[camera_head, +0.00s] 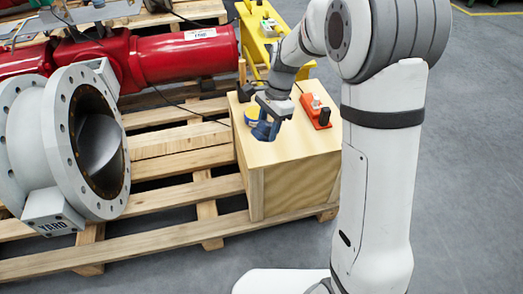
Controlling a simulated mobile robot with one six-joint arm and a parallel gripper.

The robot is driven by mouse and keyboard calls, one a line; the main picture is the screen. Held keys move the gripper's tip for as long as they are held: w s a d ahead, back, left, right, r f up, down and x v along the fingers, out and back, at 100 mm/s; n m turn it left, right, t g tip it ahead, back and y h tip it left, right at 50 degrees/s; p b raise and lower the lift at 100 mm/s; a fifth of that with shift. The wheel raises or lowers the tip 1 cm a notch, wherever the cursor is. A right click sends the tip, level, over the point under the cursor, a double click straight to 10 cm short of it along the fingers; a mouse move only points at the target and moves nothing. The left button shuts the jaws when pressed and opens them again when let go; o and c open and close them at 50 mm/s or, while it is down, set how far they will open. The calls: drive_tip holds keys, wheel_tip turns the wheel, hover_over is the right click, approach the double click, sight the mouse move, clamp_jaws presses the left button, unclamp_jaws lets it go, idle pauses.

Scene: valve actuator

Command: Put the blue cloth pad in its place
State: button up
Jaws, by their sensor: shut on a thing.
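The blue cloth pad (266,131) is a small dark-blue shape just above or against the top of the wooden box (290,150), towards its left side. My gripper (268,119) points down over the box and is shut on the pad. The fingers are small and dark, so the exact grip is hard to make out. I cannot tell whether the pad touches the box top.
A yellow-and-blue round item (251,115) stands close left of the pad. An orange holder (316,112) with dark items sits at the box's right. A grey flanged valve (62,140) lies on the wooden pallet (165,232). A red actuator (185,55) is behind.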

drive_tip(key=n, duration=0.1)
drive_tip(key=f+n+h, duration=0.1)
drive_tip(key=n, duration=0.1)
drive_tip(key=shift+s+a+t+b, duration=0.15)
drive_tip(key=shift+s+t+b, duration=0.05)
drive_tip(key=shift+t+b, duration=0.15)
drive_tip(key=n, duration=0.1)
drive_tip(key=n+t+h, duration=0.1)
drive_tip(key=shift+w+f+n+b, duration=0.1)
drive_tip(key=shift+f+n+b, duration=0.15)
drive_tip(key=shift+n+b, duration=0.15)
drive_tip(key=w+r+n+t+y+b, duration=0.1)
drive_tip(key=w+r+n+t+b, duration=0.15)
drive_tip(key=w+n+t, duration=0.4)
drive_tip(key=f+b, duration=0.1)
drive_tip(key=f, duration=0.2)
drive_tip(key=s+f+n+g+b, duration=0.1)
drive_tip(key=f, duration=0.3)
drive_tip(key=s+f+n+g+b, duration=0.1)
drive_tip(key=f+b, duration=0.1)
drive_tip(key=f, duration=0.1)
drive_tip(key=shift+d+f, duration=0.3)
drive_tip(key=shift+f, duration=0.05)
drive_tip(key=o, duration=0.9)
drive_tip(key=shift+r, duration=0.1)
